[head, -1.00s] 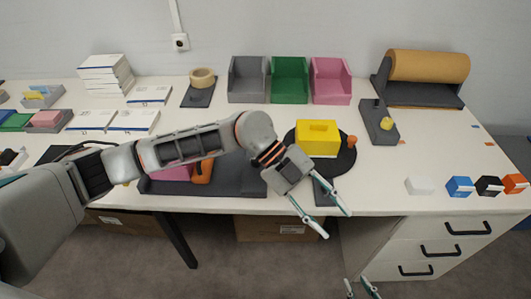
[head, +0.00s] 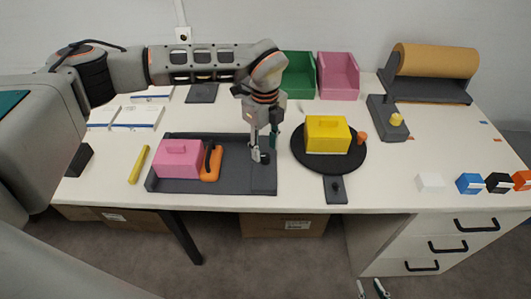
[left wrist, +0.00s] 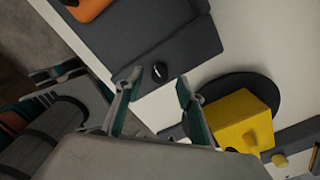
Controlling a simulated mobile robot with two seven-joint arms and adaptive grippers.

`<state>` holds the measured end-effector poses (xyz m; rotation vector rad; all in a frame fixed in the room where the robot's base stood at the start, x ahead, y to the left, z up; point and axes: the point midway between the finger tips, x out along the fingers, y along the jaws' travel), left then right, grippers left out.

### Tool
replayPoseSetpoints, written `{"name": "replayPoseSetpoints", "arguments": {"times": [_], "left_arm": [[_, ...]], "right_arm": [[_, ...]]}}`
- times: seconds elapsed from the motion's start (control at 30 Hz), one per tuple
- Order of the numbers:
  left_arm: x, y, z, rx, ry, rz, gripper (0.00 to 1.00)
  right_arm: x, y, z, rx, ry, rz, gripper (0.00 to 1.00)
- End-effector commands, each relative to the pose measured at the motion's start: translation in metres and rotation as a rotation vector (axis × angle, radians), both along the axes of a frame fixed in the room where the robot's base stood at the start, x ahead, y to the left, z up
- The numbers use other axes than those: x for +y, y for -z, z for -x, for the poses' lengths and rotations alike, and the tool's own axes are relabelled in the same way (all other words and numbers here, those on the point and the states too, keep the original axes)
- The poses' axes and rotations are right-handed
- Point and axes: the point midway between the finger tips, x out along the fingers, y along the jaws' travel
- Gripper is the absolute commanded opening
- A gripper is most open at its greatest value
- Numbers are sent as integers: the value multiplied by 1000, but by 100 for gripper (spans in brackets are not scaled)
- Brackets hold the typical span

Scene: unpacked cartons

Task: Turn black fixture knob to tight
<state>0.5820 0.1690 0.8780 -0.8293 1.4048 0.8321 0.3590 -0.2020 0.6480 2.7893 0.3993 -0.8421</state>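The black knob (head: 265,157) is small and round and stands on the right part of the dark grey fixture tray (head: 225,187). It also shows in the left wrist view (left wrist: 160,71), just beyond the fingertips. My left gripper (head: 264,148) points down at the knob with its fingers apart; the left wrist view (left wrist: 157,88) shows nothing between them. I cannot tell its exact height above the knob. A pink block (head: 178,160) and an orange handle-shaped clamp (head: 211,163) sit on the tray. My right gripper (head: 370,289) is low at the bottom edge, fingers apart, partly cut off.
Pink bin (head: 338,76) and paper roll (head: 430,61) stand behind.

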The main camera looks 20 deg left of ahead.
Motion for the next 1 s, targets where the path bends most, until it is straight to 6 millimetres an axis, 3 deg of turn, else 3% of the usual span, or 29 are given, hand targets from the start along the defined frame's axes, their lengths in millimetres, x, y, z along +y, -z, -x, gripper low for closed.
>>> {"name": "replayPoseSetpoints", "arguments": {"times": [0.2, 0.57, 0.7, 0.73, 1.0], "left_arm": [[-1, 25, 1, 2, 1, 1, 38], [-1, 31, 0, 0, 2, 2, 38], [-1, 31, 0, 0, 2, 2, 4], [-1, 31, 0, 0, 2, 2, 0], [-1, 30, 0, 0, 13, 2, 0]], "right_arm": [[0, 0, 0, 1, 0, 0, 26], [0, 0, 0, 1, 0, 0, 26], [0, 0, 0, 1, 0, 0, 26], [0, 0, 0, 1, 0, 0, 26], [0, 0, 0, 1, 0, 0, 26]]}}
